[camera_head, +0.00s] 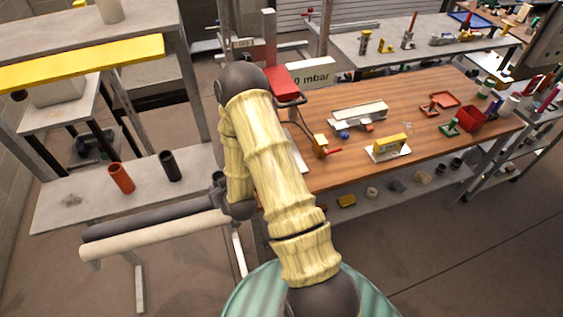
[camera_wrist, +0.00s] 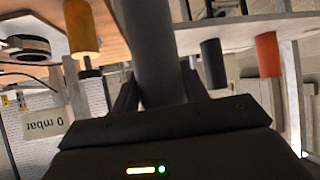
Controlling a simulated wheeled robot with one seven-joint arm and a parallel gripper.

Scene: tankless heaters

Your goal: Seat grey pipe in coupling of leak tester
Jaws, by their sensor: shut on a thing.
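In the wrist view, which is upside down, my gripper (camera_wrist: 160,88) is shut on a dark grey pipe (camera_wrist: 158,45). The pipe runs from between the fingers to the top edge, and its far end is out of frame. The leak tester (camera_head: 281,78), with red parts and a grey column, stands at the bench's back left, beside a "0 mbar" sign (camera_head: 312,78). The sign also shows at left in the wrist view (camera_wrist: 45,123). I cannot make out the coupling clearly.
An orange pipe (camera_head: 121,178) and a black pipe (camera_head: 170,166) stand on a low grey shelf (camera_head: 75,205). A dark bar and a cream bar (camera_head: 150,234) lie left of my wrist.

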